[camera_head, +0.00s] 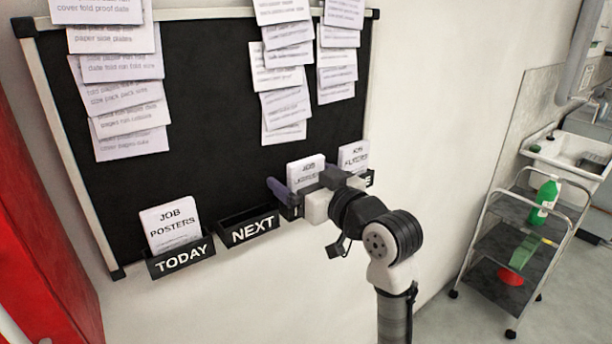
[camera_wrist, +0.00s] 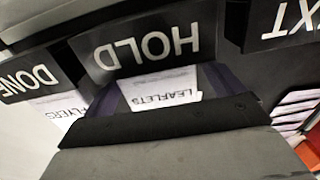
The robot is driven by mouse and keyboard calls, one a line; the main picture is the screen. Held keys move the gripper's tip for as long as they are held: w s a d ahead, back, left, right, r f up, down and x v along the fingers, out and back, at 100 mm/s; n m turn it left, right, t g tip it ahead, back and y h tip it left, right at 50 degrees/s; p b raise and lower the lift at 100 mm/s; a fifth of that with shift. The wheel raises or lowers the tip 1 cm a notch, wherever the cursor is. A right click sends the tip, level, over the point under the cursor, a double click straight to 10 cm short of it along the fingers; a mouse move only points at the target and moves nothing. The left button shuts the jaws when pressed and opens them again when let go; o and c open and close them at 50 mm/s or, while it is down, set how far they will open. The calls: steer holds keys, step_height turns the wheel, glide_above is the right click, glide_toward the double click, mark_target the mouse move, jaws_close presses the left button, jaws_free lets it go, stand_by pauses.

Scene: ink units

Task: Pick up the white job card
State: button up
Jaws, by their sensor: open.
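A white job card marked LEAFLETS (camera_head: 304,172) stands in the HOLD pocket (camera_wrist: 125,52) on the board; its lower part is hidden by my gripper in the head view. My gripper (camera_head: 308,188) is open at this pocket. In the wrist view, which is upside down, its two dark purple fingers (camera_wrist: 165,88) lie on either side of the LEAFLETS card (camera_wrist: 155,92). I cannot tell whether either finger touches it. Other white job cards are POSTERS (camera_head: 170,225) in the TODAY pocket and FLYERS (camera_head: 353,157) in the DONE pocket.
The NEXT pocket (camera_head: 249,228) looks empty. Several paper slips (camera_head: 284,80) hang in columns on the black board (camera_head: 205,120). A metal trolley (camera_head: 500,245) with a green bottle (camera_head: 544,200) stands right, near a sink (camera_head: 568,152). A red panel (camera_head: 40,240) stands left.

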steer(key=shift+w+a, duration=0.35)
steer(key=shift+w, duration=0.25)
steer(key=c, duration=1.1)
steer(key=shift+o, duration=0.2)
steer(key=shift+r, duration=0.1)
